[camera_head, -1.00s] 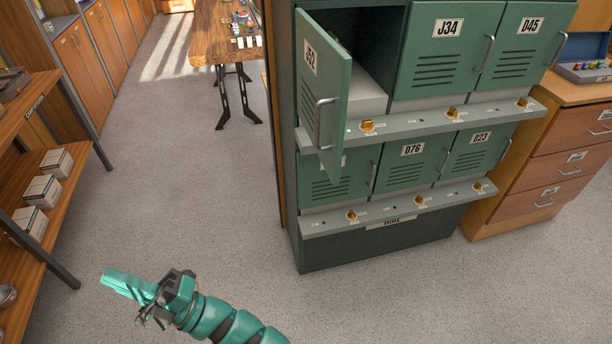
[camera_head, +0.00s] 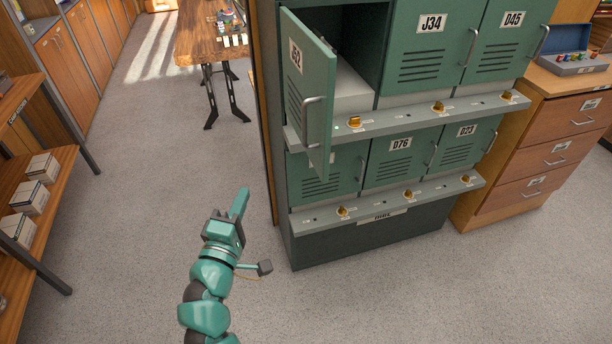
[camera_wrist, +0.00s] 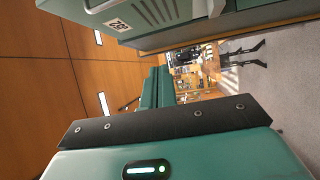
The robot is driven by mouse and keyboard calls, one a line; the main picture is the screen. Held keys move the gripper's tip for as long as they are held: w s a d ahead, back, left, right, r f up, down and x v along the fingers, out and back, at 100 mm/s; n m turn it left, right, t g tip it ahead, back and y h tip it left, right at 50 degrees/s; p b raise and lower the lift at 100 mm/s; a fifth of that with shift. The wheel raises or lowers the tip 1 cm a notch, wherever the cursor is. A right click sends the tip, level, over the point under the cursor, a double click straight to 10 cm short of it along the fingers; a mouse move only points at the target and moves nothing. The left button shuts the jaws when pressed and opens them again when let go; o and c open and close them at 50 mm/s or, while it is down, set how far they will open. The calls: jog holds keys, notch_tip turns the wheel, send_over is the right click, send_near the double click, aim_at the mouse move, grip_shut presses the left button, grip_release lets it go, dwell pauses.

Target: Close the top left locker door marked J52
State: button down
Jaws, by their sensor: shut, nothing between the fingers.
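The green locker door marked J52 (camera_head: 307,88) is at the top left of the locker bank. It stands open, swung out toward me, with its label and bar handle (camera_head: 308,120) on the face turned left. The open compartment (camera_head: 350,85) behind it shows a pale inside floor. In the wrist view the J52 door (camera_wrist: 150,12) shows at the top, turned sideways. My gripper (camera_head: 240,203) is in front of the lockers, left of and lower in the picture than the door, apart from it. Its teal fingers are shut and empty; they also show in the wrist view (camera_wrist: 158,88).
Doors J34 (camera_head: 430,45), D45, D76 and D23 are shut. Ledges with yellow knobs (camera_head: 438,106) run under each locker row. A wooden drawer cabinet (camera_head: 545,150) stands right, a shelf with boxes (camera_head: 37,185) left, a wooden table (camera_head: 208,35) behind. Floor left of the lockers is clear.

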jog(key=d+f+m+g+h, duration=0.2)
jog(key=d+g+h, duration=0.15)
jog(key=d, duration=0.25)
jog(key=p, duration=0.6)
send_near(320, 166)
jog(key=a+x, duration=0.1)
jog(key=x, duration=0.4)
jog(key=shift+w+d+f+t+p, duration=0.15)
jog(key=shift+w+d+t+p, duration=0.15)
jog(key=shift+d+t+p, duration=0.3)
jog(key=shift+d, duration=0.1)
